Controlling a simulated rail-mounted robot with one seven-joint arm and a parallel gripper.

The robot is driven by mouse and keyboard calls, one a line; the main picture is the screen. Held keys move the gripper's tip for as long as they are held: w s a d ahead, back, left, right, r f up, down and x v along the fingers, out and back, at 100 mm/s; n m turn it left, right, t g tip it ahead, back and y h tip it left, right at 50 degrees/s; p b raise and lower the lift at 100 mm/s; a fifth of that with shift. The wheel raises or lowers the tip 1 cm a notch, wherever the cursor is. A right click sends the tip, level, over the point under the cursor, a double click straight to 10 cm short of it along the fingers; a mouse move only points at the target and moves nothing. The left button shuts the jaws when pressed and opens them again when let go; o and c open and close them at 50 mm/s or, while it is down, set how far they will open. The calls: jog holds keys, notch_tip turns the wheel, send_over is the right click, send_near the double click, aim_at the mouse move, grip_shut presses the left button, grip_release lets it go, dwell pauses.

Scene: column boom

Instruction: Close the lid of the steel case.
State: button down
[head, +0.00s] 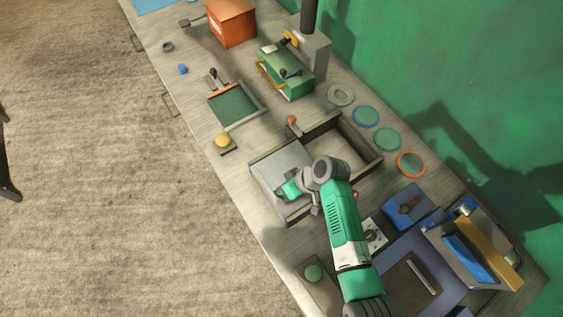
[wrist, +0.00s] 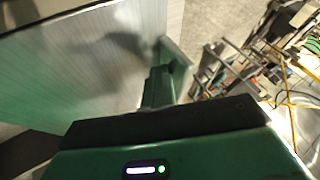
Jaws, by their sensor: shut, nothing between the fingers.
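A dark-walled rectangular case (head: 373,165) sits mid-bench in the head view. A flat grey metal panel (head: 282,158), which looks like its lid, lies over the left part. The right part is open and its inside shows. I cannot tell whether the panel slides or hinges. My gripper (head: 288,189) is shut and empty, over or beside the panel's near right part; whether it touches is unclear. In the wrist view, the brushed metal panel (wrist: 85,65) fills the upper left, with my green fingers (wrist: 163,82) close to its right edge. My arm hides part of the case's near right side.
A red-tipped handle (head: 293,121) stands behind the case. Coloured rings (head: 410,164) lie along the wall side. A blue block (head: 407,206) and a blue-and-yellow assembly (head: 475,245) crowd the right. A yellow button (head: 222,141) is at left. The front bench edge is near.

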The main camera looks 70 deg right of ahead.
jog(key=shift+a+f, duration=0.1)
jog(key=shift+a, duration=0.05)
jog(key=s+d, duration=0.1)
jog(key=d+b, duration=0.1)
jog(key=d, duration=0.1)
jog(key=shift+s+f, duration=0.1)
jog(key=shift+s, duration=0.3)
jog(key=v, duration=1)
jog(key=shift+s+d+r, duration=0.25)
jog(key=shift+d, duration=0.05)
